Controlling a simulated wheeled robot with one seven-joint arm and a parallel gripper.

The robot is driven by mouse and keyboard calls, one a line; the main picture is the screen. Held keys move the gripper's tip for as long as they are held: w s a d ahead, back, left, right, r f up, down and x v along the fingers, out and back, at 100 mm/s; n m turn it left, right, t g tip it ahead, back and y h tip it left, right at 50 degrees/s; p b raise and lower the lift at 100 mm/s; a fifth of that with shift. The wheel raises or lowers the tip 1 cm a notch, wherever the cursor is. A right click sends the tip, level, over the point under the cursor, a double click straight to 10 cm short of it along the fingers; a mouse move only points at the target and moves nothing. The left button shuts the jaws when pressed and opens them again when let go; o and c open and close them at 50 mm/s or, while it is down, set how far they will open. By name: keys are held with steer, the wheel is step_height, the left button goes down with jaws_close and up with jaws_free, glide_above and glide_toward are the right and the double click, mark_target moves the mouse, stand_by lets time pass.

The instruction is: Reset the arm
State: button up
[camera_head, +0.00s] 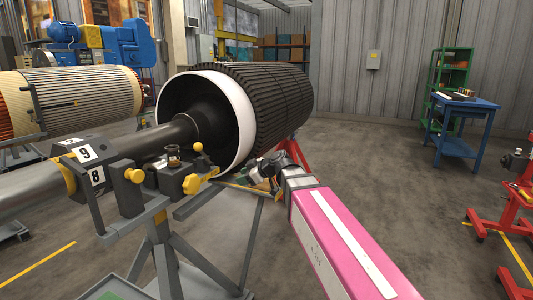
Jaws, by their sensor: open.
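My arm reaches in from the bottom right, with a pink link and a white stripe along it. It ends in grey wrist parts near the middle of the picture. My gripper (246,180) is small and dark there, just in front of the lower edge of the white-rimmed rotor (240,120). The jaws are open, and I see nothing held between them. The fine shape of the fingertips is hard to make out. Whether the gripper touches the stand parts behind it I cannot tell.
A grey stand (165,250) with yellow knobs and blocks numbered 8 and 9 supports the rotor's shaft (60,180), left of my gripper. A red stand (293,150) is under the rotor. A blue table (460,148) and red frames (510,205) stand right. Floor between is clear.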

steer(key=s+d+f+m+g+h, duration=0.1)
steer(key=s+d+f+m+h, duration=0.2)
steer(key=d+f, duration=0.7)
steer(key=s+d+f+m+g+h, duration=0.2)
steer(key=s+d+f+m+h, duration=0.2)
steer(key=d+f+m, duration=0.4)
steer(key=s+d+f+m+g+h, duration=0.1)
steer(key=s+d+f+m+h, duration=0.3)
steer(key=d+f, duration=0.8)
steer(key=shift+s+d+f+m+g, duration=0.35)
steer(key=shift+s+d+m, duration=0.25)
steer(key=shift+s+m, duration=0.4)
